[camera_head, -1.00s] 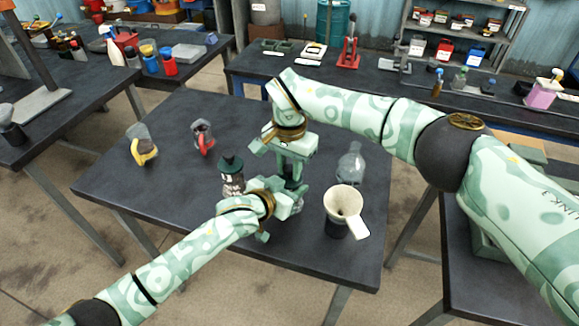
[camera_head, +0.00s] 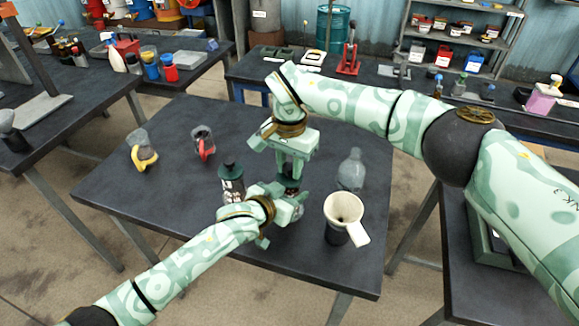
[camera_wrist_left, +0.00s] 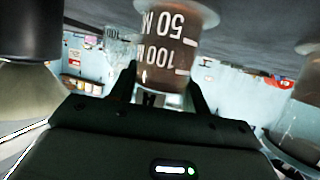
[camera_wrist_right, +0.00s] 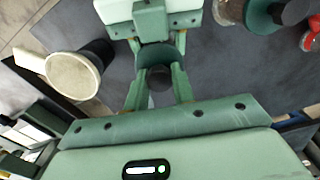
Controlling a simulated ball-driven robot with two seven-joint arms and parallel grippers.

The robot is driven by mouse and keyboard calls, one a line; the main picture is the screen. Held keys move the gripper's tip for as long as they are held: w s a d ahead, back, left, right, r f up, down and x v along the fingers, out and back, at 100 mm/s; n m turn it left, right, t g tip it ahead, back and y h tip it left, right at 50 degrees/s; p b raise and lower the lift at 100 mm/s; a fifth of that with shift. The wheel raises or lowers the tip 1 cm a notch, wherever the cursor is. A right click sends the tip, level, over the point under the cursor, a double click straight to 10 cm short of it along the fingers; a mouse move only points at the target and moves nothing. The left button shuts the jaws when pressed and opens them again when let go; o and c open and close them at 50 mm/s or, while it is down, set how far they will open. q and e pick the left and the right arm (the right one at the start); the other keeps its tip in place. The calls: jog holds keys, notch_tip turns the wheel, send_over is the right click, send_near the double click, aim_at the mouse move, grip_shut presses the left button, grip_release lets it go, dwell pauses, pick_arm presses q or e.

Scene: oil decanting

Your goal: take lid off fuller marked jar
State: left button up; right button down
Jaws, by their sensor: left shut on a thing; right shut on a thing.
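The marked jar (camera_wrist_left: 168,48) holds brown liquid and carries white volume marks; it appears inverted in the left wrist view. My left gripper (camera_head: 289,207) is shut around it, low over the table. My right gripper (camera_head: 291,172) is directly above, pointing down and shut on the dark green lid (camera_wrist_right: 160,76). The jar's rim is hidden by my grippers, so I cannot tell whether lid and jar are touching. A second marked jar (camera_head: 231,186), dark with a dark green lid, stands on the table left of my grippers.
A cream funnel (camera_head: 343,207) sits on a dark container at the right, near the table edge. A clear flask (camera_head: 351,171) stands behind it. Jugs with a yellow handle (camera_head: 145,160) and a red handle (camera_head: 206,150) stand at the back left. The left front table is clear.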

aim_at(290, 165)
notch_tip(290, 165, up, 3)
jog(key=shift+r, duration=0.2)
pick_arm(q)
jog(key=o, duration=1.4)
jog(key=shift+o, duration=0.2)
